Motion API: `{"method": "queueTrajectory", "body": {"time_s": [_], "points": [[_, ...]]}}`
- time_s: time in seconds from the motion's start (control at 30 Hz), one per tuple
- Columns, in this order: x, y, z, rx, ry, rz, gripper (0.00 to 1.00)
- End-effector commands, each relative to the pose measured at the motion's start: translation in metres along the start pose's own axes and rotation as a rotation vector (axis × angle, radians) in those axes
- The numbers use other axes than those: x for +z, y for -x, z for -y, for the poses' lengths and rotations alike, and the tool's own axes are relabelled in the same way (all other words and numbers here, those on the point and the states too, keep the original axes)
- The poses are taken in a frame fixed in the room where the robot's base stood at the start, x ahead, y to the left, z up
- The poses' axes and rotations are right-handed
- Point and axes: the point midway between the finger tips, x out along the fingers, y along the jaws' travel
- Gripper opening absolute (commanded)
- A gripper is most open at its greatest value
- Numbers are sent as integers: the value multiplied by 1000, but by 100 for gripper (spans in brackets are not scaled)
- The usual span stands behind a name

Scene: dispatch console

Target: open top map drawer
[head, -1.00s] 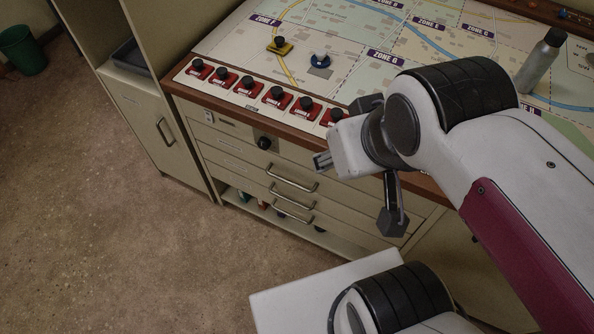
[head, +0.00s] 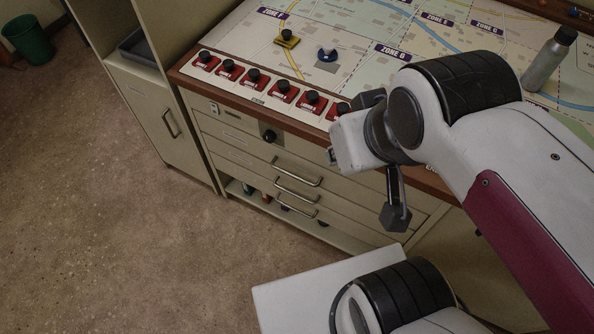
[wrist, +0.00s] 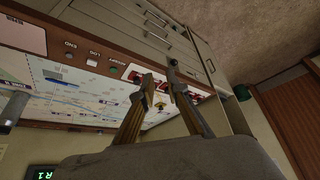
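The cream drawer unit stands under the map console, with several drawer fronts stacked one above another. The uppermost pull handle (head: 297,172) is a pale metal bar on a closed drawer front (head: 240,157). Two more bar handles sit below it. In the head view my gripper (head: 333,155) is above and right of that handle, apart from it; its fingers are mostly hidden behind its housing. In the wrist view my gripper (wrist: 160,72) shows two separated fingers with nothing between them. The drawer fronts (wrist: 178,38) appear tilted beyond the fingertips there.
A black knob (head: 268,136) protrudes above the uppermost handle. Red button boxes (head: 283,91) line the wooden console edge close to my gripper. A metal bottle (head: 548,62) stands on the map. Floor (head: 120,235) left of the drawers is clear.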

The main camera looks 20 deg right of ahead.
Motion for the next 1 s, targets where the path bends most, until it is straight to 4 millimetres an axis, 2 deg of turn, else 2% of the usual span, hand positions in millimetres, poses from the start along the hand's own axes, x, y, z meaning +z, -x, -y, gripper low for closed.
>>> {"method": "queueTrajectory", "body": {"time_s": [0.57, 1.0], "points": [[17, -56, 35, -55, 124, 265, 14], [25, -102, 78, -115, 168, 430, 14]]}}
